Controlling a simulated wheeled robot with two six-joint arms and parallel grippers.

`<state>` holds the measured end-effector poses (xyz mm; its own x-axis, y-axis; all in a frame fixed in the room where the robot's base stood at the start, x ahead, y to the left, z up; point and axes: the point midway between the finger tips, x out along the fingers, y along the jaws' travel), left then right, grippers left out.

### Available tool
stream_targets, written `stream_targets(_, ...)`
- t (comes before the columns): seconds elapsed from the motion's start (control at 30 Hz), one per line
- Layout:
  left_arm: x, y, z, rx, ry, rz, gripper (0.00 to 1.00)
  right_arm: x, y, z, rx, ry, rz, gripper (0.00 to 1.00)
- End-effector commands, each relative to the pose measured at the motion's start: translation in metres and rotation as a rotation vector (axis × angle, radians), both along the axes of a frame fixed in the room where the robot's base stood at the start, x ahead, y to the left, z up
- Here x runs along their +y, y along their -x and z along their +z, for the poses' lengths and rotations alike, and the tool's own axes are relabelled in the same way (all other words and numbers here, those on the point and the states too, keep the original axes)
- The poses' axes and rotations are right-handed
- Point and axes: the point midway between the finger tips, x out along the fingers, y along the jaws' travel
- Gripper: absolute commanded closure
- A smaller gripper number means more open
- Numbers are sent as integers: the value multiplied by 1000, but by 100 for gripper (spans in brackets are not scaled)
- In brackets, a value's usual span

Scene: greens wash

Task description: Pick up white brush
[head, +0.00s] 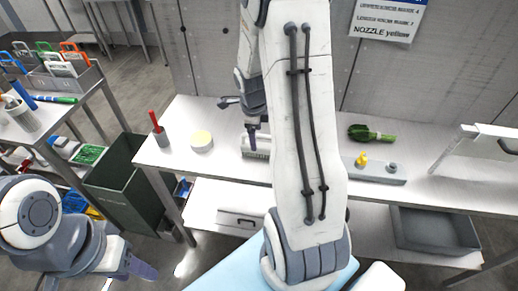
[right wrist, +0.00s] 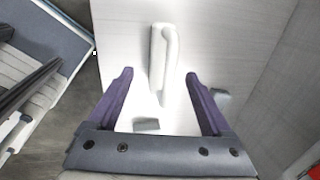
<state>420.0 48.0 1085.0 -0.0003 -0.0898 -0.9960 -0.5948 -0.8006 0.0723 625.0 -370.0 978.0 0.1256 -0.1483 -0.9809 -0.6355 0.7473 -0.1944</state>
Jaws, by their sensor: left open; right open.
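The white brush (head: 262,149) lies on the long steel table, partly hidden behind my right arm in the head view. In the right wrist view the white brush (right wrist: 163,62) shows its long pale handle between the fingertips, apart from both. My right gripper (head: 242,119) is above the table beside the brush, open and empty; it also shows in the right wrist view (right wrist: 159,74). My left gripper (head: 142,268) is low at the lower left, away from the table, open, with no object visible in it.
Leafy greens (head: 371,133) and a grey block with a yellow knob (head: 378,171) lie to the right. A dark green bin (head: 127,184) stands below the table's left end.

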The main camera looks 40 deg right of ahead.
Motion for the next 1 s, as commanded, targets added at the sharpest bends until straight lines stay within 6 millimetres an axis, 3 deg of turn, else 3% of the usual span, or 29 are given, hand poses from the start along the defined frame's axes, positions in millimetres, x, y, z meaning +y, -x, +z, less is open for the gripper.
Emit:
stream_targets(0.27,0,0,7,0,0,0,50,-3,-3,-21,3,-1,4,16)
stream_targets(0.53,0,0,13,0,0,0,50,-9,-9,-56,2,-1,5,16)
stream_targets(0.83,0,0,13,0,0,0,50,-10,-10,-62,-1,-1,4,16)
stream_targets(0.87,0,0,13,0,0,0,50,-10,-10,-62,-1,-1,4,20)
stream_targets(1.0,0,0,13,0,0,0,50,-10,-10,-62,-1,-1,4,74)
